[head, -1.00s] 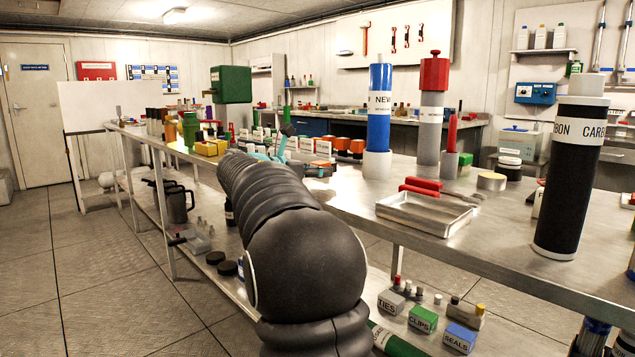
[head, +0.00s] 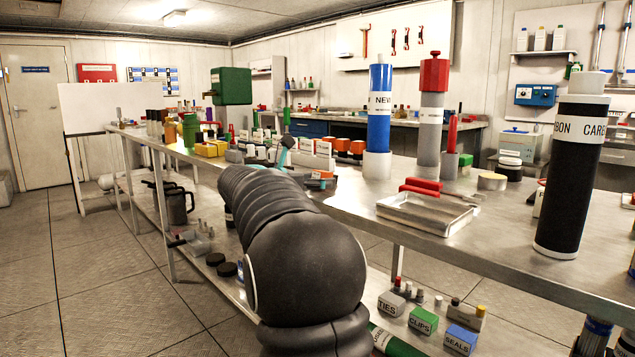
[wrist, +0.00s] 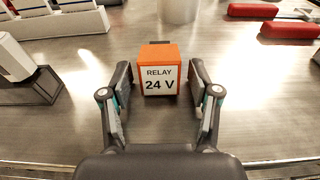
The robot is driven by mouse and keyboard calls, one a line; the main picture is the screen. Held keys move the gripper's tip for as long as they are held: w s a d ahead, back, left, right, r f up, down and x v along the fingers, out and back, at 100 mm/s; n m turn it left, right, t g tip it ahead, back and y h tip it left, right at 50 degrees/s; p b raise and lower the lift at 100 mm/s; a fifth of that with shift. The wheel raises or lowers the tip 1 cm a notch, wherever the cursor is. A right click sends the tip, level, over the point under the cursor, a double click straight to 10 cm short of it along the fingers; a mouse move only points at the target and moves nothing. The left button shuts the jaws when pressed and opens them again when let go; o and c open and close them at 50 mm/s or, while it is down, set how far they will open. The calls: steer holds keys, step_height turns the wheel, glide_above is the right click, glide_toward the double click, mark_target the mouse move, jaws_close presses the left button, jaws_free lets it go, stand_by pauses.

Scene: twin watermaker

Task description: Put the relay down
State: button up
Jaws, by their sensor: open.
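The relay (wrist: 159,72) is an orange block with a white face reading "RELAY 24 V". In the wrist view it stands upright on the metal bench top (wrist: 60,120), between and a little beyond the fingertips. My gripper (wrist: 160,80) is open, with one finger on each side of the relay and a visible gap at both sides. The arm hides much of that area, and I cannot clearly pick out the relay there.
In the wrist view, white-faced blocks on a dark rack (wrist: 28,75) stand left, a pale cylinder (wrist: 180,8) behind, and red-handled tools (wrist: 290,28) at right. In the head view, a metal tray (head: 428,213) and a black carbon cylinder (head: 572,180) stand right.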

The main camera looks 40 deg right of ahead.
steer(key=s+a+r, duration=0.1)
steer(key=a+r, duration=0.1)
steer(key=a, duration=1)
steer(key=s+a+f+m+t+y, duration=0.2)
steer(key=s+a+f+m+y, duration=0.6)
steer(key=s+a+f, duration=0.4)
steer(key=s+a+f+m+t+y, duration=0.2)
steer(key=s+a+f+m+y, duration=0.6)
steer(key=s, duration=0.9)
steer(key=a+f+m, duration=0.3)
steer(key=a+f, duration=0.1)
steer(key=shift+a, duration=0.35)
steer(key=shift+s, duration=0.1)
